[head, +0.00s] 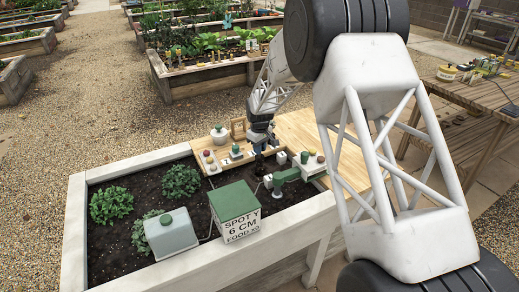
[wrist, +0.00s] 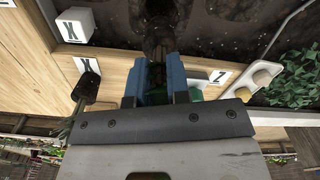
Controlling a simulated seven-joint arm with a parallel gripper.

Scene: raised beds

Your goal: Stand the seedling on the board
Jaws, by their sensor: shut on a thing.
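My gripper (head: 260,137) is over the near edge of the light wooden board (head: 295,128), beside the dark soil. In the wrist view its two blue fingers (wrist: 158,75) are shut on the seedling (wrist: 157,38), whose dark brown root plug sticks out beyond the fingertips, with some green between the fingers. In the head view the plug is a small dark shape (head: 258,160) under the gripper. Whether it touches the surface below cannot be told. The board also shows in the wrist view (wrist: 112,75), with white lettered markers (wrist: 220,77) on it.
A green fixture (head: 286,176) is right of the gripper.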

